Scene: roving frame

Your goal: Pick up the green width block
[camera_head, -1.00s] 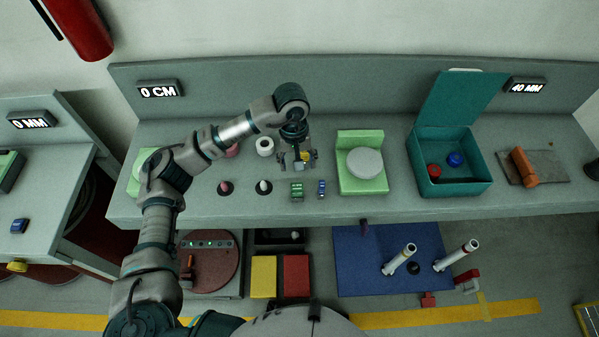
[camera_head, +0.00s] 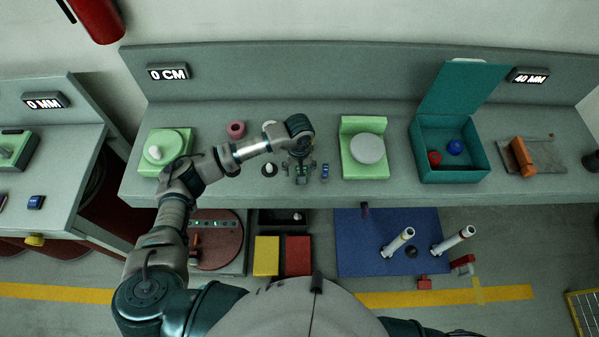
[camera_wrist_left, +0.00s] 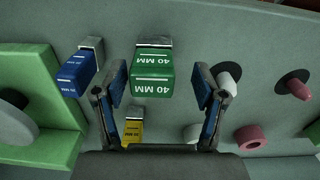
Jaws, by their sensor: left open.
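The green width block (camera_wrist_left: 152,73), marked 40 MM, lies on the bench and shows between and just beyond my fingertips in the left wrist view. In the head view the green block (camera_head: 303,179) is partly hidden under my gripper. My left gripper (camera_wrist_left: 161,85) is open and empty, its two blue-padded fingers on either side of the block's near end; contact cannot be told. In the head view the left gripper (camera_head: 300,168) hangs over the bench. My right gripper is not in view.
A blue block (camera_wrist_left: 79,70) lies left of the green one, and a yellow block (camera_wrist_left: 133,127) lies nearer the gripper. A light green fixture (camera_head: 378,139) with a round disc stands to the right. White and pink pegs stand nearby. A teal open box (camera_head: 468,173) is farther right.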

